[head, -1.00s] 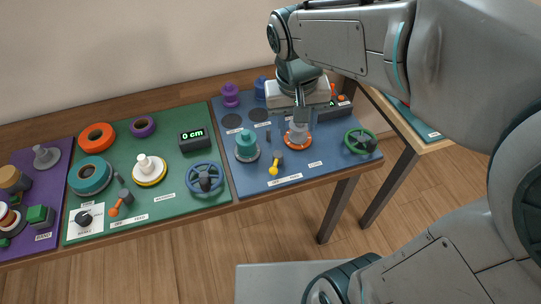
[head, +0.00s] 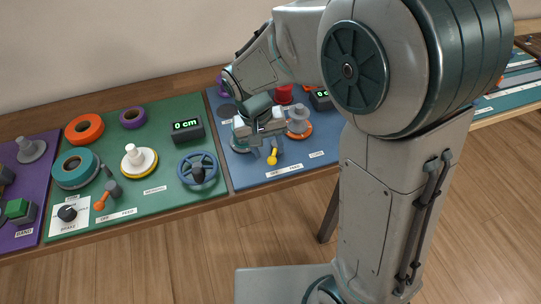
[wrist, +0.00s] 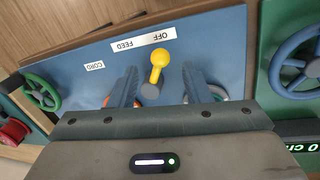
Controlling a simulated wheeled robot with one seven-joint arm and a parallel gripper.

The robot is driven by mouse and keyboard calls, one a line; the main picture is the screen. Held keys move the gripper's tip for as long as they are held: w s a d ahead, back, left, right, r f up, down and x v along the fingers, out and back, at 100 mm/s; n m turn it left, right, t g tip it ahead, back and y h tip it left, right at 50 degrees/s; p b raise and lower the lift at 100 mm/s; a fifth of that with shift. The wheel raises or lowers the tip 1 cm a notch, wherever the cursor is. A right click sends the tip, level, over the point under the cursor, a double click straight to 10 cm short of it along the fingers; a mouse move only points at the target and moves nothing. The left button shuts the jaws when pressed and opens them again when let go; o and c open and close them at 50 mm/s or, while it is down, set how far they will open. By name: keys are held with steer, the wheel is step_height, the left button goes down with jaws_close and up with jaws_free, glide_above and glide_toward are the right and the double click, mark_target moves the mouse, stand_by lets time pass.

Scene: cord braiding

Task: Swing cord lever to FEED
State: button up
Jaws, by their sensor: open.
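The cord lever has a yellow knob (head: 272,159) and stands near the front edge of the blue panel (head: 240,180). In the wrist view its yellow knob (wrist: 159,58) tilts toward the label strip (wrist: 144,42), at the OFF end. FEED is at the strip's other end, and a CORD label (wrist: 94,66) lies beside it. My gripper (head: 264,148) is open just above the lever. In the wrist view its two fingers (wrist: 158,78) stand on either side of the lever's grey base, with gaps showing on both sides.
A grey post with an orange ring (head: 299,125) stands right of my gripper. The green panel (head: 130,190) to the left carries an orange-knobbed lever (head: 102,201) and a blue handwheel (head: 197,172). A green handwheel (wrist: 41,92) shows in the wrist view.

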mark_target(271, 158)
steer(key=shift+d+f, duration=0.2)
steer(key=shift+f, duration=0.75)
steer(key=shift+d+f, duration=0.15)
steer(key=shift+f, duration=0.8)
jaws_close()
